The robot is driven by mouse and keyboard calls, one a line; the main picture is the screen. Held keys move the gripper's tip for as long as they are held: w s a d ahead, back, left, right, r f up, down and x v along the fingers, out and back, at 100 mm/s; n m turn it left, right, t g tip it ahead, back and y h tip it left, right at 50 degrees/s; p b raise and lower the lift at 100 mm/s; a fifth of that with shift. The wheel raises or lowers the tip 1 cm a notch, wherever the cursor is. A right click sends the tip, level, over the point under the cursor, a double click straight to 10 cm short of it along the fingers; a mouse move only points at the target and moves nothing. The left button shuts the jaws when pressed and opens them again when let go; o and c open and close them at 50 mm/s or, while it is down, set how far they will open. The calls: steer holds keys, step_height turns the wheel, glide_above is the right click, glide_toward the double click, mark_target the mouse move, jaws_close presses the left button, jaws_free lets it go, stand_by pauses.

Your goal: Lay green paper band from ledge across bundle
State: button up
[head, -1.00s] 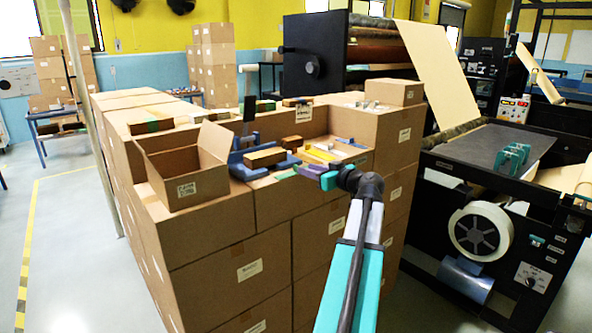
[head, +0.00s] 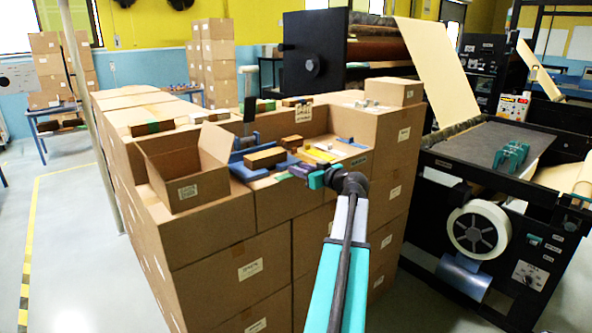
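A brown bundle (head: 265,158) lies in a blue cradle (head: 243,172) on top of the carton stack. My gripper (head: 297,170) is low over the stack, just right of the bundle's near end. Its fingers are small and dark here, so I cannot tell whether they are open or hold anything. To the right is a cut-out ledge with flat strips, one of them yellow (head: 321,154). I cannot pick out a loose green band there; it may be hidden by my gripper or too small to see.
An open carton (head: 186,165) stands left of the cradle. Another bundle with a green band (head: 152,127) lies farther back left. Raised cartons (head: 379,127) close in the ledge at the right. A black machine (head: 490,150) with a paper web stands right of the stack.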

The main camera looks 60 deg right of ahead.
steer(key=shift+x, duration=1.15)
jaws_close()
